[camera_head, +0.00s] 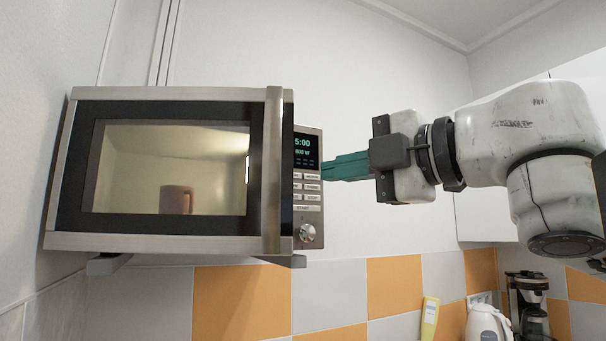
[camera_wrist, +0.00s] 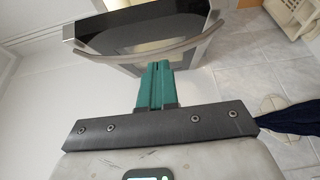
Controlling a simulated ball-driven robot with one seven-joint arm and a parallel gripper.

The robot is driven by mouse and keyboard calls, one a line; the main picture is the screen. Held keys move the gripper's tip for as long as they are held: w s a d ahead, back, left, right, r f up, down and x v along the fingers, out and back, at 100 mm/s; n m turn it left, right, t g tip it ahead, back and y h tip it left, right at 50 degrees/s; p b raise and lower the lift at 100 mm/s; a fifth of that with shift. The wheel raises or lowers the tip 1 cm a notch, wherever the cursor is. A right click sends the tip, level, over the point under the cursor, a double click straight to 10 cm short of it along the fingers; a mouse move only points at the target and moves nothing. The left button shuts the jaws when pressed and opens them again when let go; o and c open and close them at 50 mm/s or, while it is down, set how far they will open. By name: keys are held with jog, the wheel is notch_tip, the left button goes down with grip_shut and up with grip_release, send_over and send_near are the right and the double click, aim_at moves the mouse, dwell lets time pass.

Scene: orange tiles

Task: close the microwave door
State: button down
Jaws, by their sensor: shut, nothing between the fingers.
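The microwave (camera_head: 309,215) hangs on the left in the head view. Its door (camera_head: 160,242) has a steel frame, a dark window border and a vertical handle (camera_head: 272,170). The door's right edge stands out in front of the control panel, so the door looks partly open. A mug (camera_head: 176,200) shows through the window. My gripper (camera_head: 324,171) has teal fingers, shut and empty, pointing left with the tips just right of the panel. In the wrist view my gripper (camera_wrist: 157,66) is by the curved handle (camera_wrist: 190,42) of the door; contact is unclear.
A white kettle (camera_head: 488,323), a coffee maker (camera_head: 528,300) and a yellow-green item (camera_head: 430,318) stand low at the right. Orange and white tiles (camera_head: 240,300) line the wall below. The wall above and right of the microwave is bare.

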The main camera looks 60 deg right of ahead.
aim_at(287, 184)
jog(key=shift+w+d+p, duration=0.75)
jog(key=shift+w+p, duration=0.45)
jog(key=shift+w, duration=0.1)
jog(key=shift+w+d+p, duration=0.75)
jog(key=shift+w+p, duration=0.45)
jog(key=shift+w, duration=0.1)
jog(key=shift+w+d+p, duration=0.75)
jog(key=shift+w+p, duration=0.45)
jog(key=shift+w, duration=0.1)
jog(key=shift+d, duration=0.1)
jog(key=w+d, duration=0.7)
jog(key=d, duration=0.2)
jog(key=shift+p, duration=0.35)
